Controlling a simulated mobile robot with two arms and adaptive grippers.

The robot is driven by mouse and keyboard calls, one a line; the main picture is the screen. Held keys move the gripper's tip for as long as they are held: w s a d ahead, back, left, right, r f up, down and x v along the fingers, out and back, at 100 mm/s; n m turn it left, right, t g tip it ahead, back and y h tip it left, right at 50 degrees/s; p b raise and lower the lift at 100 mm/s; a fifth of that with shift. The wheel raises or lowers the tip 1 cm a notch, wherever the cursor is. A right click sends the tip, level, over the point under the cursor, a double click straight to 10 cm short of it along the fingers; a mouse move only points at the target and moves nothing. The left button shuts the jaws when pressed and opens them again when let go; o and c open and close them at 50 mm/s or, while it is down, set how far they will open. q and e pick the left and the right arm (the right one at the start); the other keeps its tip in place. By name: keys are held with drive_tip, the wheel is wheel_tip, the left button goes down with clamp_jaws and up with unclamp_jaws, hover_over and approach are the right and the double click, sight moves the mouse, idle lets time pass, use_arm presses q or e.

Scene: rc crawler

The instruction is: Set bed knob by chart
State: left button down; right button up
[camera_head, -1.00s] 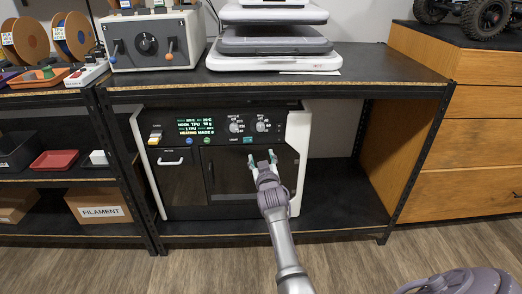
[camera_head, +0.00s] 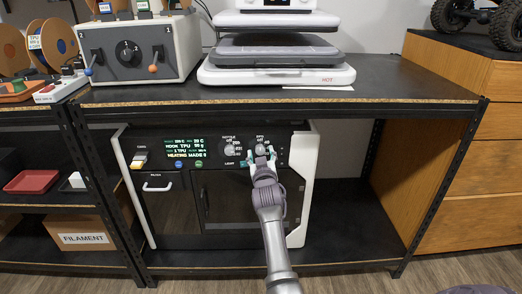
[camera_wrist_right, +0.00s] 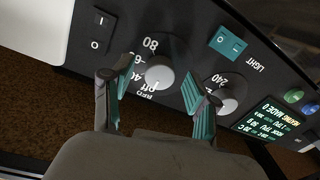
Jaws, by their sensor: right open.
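The printer (camera_head: 165,215) stands on the lower shelf, with a dark control panel along its top front. The bed knob (camera_wrist_right: 160,75) is a round light-grey knob with numbers around it, including 60 and 80. The other knob (camera_head: 230,150) sits to its left in the head view, and it also shows in the wrist view (camera_wrist_right: 231,97) near a 240 mark. My right gripper (camera_head: 260,157) is open at the panel, its fingers on either side of the bed knob; contact cannot be told. No chart is readable. My left gripper is not in view.
A lit display (camera_head: 186,149) showing TPU and heating text sits left of the knobs. A light switch (camera_wrist_right: 228,43) and a power switch (camera_wrist_right: 99,30) flank the bed knob. The shelf top (camera_head: 400,87) overhangs above. The lower shelf (camera_head: 350,225) is clear to the right.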

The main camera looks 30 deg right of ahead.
drive_tip(key=shift+w, duration=0.15)
drive_tip(key=shift+r, duration=0.1)
drive_tip(key=shift+c, duration=1)
clamp_jaws()
